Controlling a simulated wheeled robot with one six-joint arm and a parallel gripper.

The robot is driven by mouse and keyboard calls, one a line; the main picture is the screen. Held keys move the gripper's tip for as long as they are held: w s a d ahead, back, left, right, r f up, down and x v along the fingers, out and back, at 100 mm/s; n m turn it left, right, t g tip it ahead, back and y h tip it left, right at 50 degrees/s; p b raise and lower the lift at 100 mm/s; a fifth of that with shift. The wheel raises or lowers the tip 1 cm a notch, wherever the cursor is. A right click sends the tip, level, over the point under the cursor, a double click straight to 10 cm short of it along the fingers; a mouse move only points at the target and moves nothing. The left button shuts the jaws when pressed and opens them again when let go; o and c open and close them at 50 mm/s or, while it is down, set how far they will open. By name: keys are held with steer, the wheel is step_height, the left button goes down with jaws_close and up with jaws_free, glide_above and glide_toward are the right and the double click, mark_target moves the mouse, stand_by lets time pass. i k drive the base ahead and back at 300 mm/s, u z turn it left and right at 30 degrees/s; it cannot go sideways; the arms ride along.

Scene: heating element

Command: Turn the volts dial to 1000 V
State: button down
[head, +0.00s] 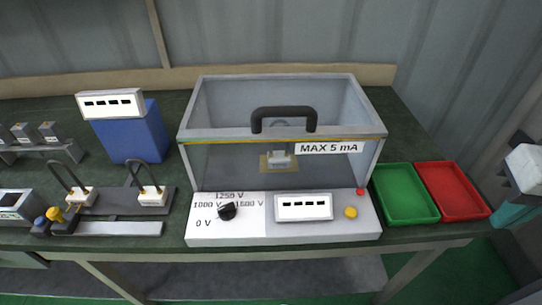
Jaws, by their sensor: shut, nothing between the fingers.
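The volts dial is a small black knob (227,211) on the white front panel (210,236) of the test box. Printed marks surround it: 0 V at lower left, 1000 V at left, 1250 V above, and a mark at right that looks like 1500 V or 1600 V. I cannot tell which mark the knob points to. The panel also has a display (303,207), a yellow button (350,212) and a red button (360,191). My gripper's fingers do not show in the head view.
A clear-walled box (230,165) with a black handle (283,115) and a "MAX 5 mA" label rises behind the panel. Green (405,194) and red (453,191) trays lie right. A blue device (130,135) and wired fixtures (152,196) stand left.

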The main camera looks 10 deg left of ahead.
mark_target(226, 212)
steer(key=u, duration=1.3)
